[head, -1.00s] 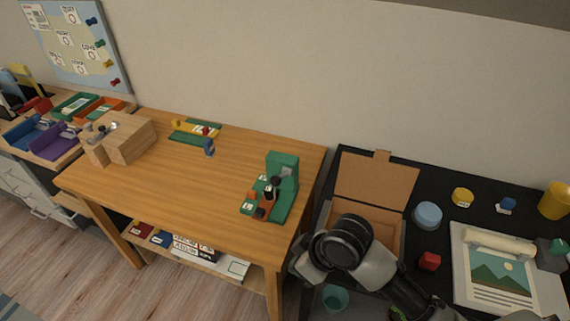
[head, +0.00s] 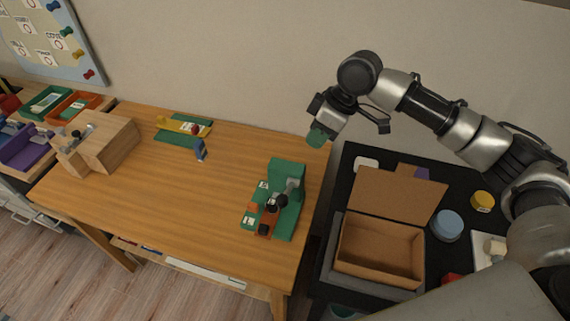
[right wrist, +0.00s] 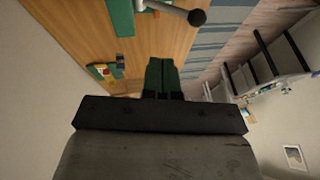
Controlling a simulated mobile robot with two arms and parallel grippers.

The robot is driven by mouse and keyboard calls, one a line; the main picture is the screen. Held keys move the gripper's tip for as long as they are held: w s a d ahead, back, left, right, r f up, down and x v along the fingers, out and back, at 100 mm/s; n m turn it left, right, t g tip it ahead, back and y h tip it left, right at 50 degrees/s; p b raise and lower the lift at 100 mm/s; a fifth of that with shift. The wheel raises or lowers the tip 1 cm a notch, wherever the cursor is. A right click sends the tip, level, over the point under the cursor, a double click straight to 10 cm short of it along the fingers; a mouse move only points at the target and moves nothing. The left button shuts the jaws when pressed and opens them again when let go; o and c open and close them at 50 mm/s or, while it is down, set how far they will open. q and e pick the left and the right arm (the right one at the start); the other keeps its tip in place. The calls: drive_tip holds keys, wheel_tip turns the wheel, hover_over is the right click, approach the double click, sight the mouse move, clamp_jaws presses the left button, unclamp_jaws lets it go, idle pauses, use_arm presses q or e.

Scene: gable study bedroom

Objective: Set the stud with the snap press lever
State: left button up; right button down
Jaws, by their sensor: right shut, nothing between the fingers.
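The green snap press (head: 287,172) stands near the right edge of the wooden table. A grey lever part and dark round knobs show at its front, above an orange piece (head: 265,225). In the right wrist view the press (right wrist: 122,17) is partly cut off at the top, with a silver lever (right wrist: 166,8) ending in a black ball (right wrist: 197,17). My right gripper (head: 318,137) hangs behind and right of the press, apart from it. Its green fingers (right wrist: 162,76) are together and empty in the wrist view. I cannot make out a stud. My left gripper is out of view.
An open cardboard box (head: 378,250) sits on the black table (head: 345,165) at right. A wooden block fixture (head: 105,143) and a green mat with a yellow piece (head: 180,128) are on the wooden table (head: 150,205). Its middle is mostly clear.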

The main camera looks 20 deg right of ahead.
drive_tip(key=p, duration=0.1)
approach(287, 190)
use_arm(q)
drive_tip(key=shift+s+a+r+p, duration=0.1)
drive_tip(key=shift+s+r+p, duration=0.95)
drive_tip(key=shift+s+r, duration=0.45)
use_arm(e)
drive_tip(key=shift+x, duration=3.5)
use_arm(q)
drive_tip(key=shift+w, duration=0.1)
use_arm(e)
drive_tip(key=shift+w, duration=0.1)
